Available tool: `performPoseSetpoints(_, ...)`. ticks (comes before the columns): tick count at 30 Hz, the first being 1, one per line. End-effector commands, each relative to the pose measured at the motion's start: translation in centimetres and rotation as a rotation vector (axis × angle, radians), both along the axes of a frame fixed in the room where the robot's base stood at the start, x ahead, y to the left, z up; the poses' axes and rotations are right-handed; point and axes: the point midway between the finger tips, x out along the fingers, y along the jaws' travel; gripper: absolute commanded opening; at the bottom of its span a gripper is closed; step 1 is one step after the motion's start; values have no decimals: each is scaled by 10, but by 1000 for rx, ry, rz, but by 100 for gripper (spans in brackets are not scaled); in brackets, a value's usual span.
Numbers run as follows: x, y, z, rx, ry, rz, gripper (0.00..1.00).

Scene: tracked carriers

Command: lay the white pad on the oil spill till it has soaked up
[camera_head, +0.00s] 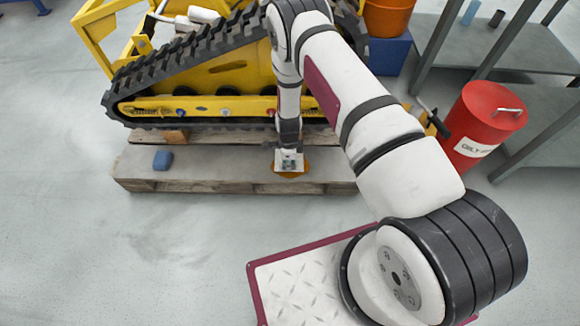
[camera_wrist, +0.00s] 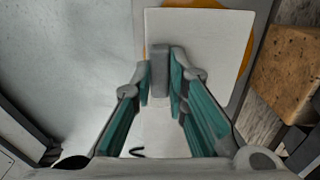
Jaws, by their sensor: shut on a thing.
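The white pad (camera_wrist: 215,40) is a flat square with a grey upright grip on top. In the wrist view my gripper (camera_wrist: 160,78) is shut on that grip, one finger on each side. The amber oil spill (camera_wrist: 249,62) shows past the pad's edges at the top and right, so the pad covers much of it. In the head view my gripper (camera_head: 289,153) points down at the pallet's front, with the spill (camera_head: 291,174) showing just below the pad. I cannot tell for sure whether the pad touches the surface. The pad's near part is partly hidden by the fingers.
A grey-topped wooden pallet (camera_head: 220,172) carries a yellow tracked carrier (camera_head: 215,75) close behind my gripper. A blue block (camera_head: 163,159) lies on the pallet at left. A red labelled can (camera_head: 483,115) stands right, near grey shelves (camera_head: 510,45). The floor at front left is clear.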

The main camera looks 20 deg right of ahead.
Motion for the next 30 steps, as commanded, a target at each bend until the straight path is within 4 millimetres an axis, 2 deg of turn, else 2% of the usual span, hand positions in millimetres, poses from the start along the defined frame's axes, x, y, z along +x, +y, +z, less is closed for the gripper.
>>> performPoseSetpoints(5,12,-9,-2,-1,-3,-2,0)
performPoseSetpoints(9,10,-9,-27,-1,1,0,0)
performPoseSetpoints(12,11,-9,-37,-1,0,-1,0)
performPoseSetpoints(23,11,-8,-39,-1,0,-1,0)
performPoseSetpoints(24,11,-8,-39,-1,0,-1,17)
performPoseSetpoints(26,11,-8,-38,-1,0,-1,30)
performPoseSetpoints(27,11,-8,-38,-1,0,-1,34)
performPoseSetpoints(30,11,-8,-38,-1,0,-1,34)
